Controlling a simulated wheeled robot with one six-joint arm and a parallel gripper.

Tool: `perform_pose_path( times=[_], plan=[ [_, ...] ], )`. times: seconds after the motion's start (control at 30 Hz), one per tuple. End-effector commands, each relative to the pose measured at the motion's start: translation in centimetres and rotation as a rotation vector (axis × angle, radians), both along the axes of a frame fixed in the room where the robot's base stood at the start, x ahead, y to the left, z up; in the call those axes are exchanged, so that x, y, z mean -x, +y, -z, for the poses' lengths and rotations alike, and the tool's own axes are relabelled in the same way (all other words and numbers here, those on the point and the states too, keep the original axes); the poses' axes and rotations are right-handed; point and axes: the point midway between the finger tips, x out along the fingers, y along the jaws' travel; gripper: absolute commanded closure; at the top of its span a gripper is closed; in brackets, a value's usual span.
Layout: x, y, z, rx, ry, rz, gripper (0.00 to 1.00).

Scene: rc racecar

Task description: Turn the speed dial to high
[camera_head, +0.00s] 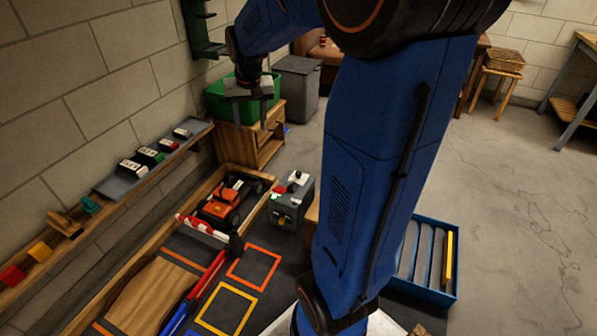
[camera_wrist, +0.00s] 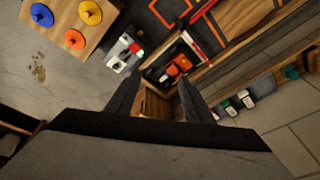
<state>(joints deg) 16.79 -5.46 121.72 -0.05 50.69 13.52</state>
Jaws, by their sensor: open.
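A grey control box (camera_head: 292,205) with red, green and dark parts on it stands on the floor right of the orange car. It also shows in the wrist view (camera_wrist: 124,54), upper left of my fingers. The speed dial cannot be told apart clearly at this size, nor its setting. The orange racecar (camera_head: 220,207) with black wheels sits in a wood-edged bay; it shows in the wrist view (camera_wrist: 176,68) beyond the fingertips. My gripper (camera_head: 250,122) is open and empty, pointing down in front of the green bin, apart from the box. Its two fingers show in the wrist view (camera_wrist: 160,82).
The green bin (camera_head: 217,101) sits on a wooden cabinet (camera_head: 261,148) by the wall. A wall shelf (camera_head: 121,183) holds several small blocks. A red-and-white barrier (camera_head: 203,228) stands before the car. A blue slotted tray (camera_head: 424,292) lies at right. Open floor extends right.

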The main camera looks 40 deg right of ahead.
Motion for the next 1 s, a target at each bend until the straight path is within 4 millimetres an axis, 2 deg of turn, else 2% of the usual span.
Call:
perform_pose_path(
  times=[0.03, 0.2, 0.5, 0.67, 0.8, 1.0],
  plan=[
    [-1.3, -1.3, 0.8, -0.006, 0.012, 0.026, 0.52],
    [-5.1, -5.5, 3.6, -0.024, 0.039, 0.117, 0.52],
    [-10.5, -13.7, 10.1, -0.057, 0.085, 0.275, 0.52],
    [-12.5, -18.3, 14.4, -0.074, 0.112, 0.36, 0.52],
    [-13.8, -22.4, 18.6, -0.09, 0.131, 0.434, 0.52],
    [-14.8, -28.1, 25.0, -0.112, 0.161, 0.537, 0.52]
  ],
)
